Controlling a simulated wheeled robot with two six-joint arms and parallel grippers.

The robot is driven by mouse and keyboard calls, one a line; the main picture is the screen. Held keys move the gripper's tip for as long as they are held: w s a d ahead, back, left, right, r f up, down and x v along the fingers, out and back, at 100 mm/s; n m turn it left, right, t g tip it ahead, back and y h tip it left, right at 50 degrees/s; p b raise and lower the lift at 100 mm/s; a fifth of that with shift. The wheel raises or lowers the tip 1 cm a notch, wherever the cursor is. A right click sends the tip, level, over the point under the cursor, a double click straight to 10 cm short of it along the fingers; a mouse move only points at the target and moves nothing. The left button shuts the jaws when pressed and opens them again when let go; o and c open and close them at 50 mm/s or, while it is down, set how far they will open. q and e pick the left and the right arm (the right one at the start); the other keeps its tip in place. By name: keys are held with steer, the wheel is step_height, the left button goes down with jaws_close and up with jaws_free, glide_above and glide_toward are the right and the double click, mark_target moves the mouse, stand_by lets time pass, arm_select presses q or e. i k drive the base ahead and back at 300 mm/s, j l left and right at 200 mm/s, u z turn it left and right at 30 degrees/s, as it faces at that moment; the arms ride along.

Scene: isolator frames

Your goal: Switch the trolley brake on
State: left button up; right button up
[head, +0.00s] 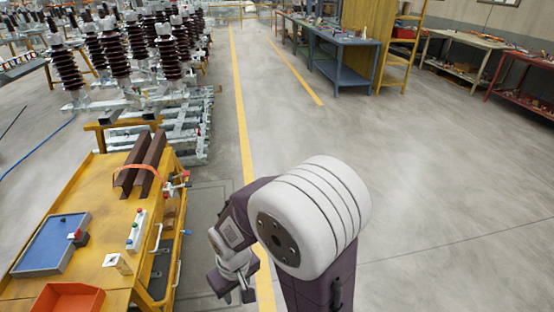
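The yellow trolley (108,205) stands at the left, its right side facing my arm. A small pale strip with red and green knobs (136,230) lies on its top near the right edge. Small red and grey fittings (180,181) sit at its far right corner, and pale handle bars (155,240) run along its right side. I cannot tell which part is the brake. My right gripper (238,297) hangs right of the trolley, apart from it, over the floor. Its fingertips look spread, with nothing seen between them. My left gripper is out of view.
On the trolley lie a blue tray (38,258), an orange bin (65,300) and brown beams (146,165). Racks of brown insulators (112,48) stand behind it. A blue workbench (340,58) stands at the back. The floor (440,200) at right is clear.

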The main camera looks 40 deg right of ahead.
mark_target(186, 173)
steer(key=l+z, duration=0.3)
steer(key=i+z, duration=0.15)
steer(key=z, duration=0.15)
steer(key=i+z, duration=0.25)
steer(key=i, duration=0.3)
steer(key=i+j+z, duration=0.2)
steer(key=i, duration=0.35)
steer(key=i+j+z, duration=0.25)
steer(key=i, duration=0.3)
steer(key=i+j+z, duration=0.25)
steer(key=i, duration=0.25)
steer(key=j, duration=0.15)
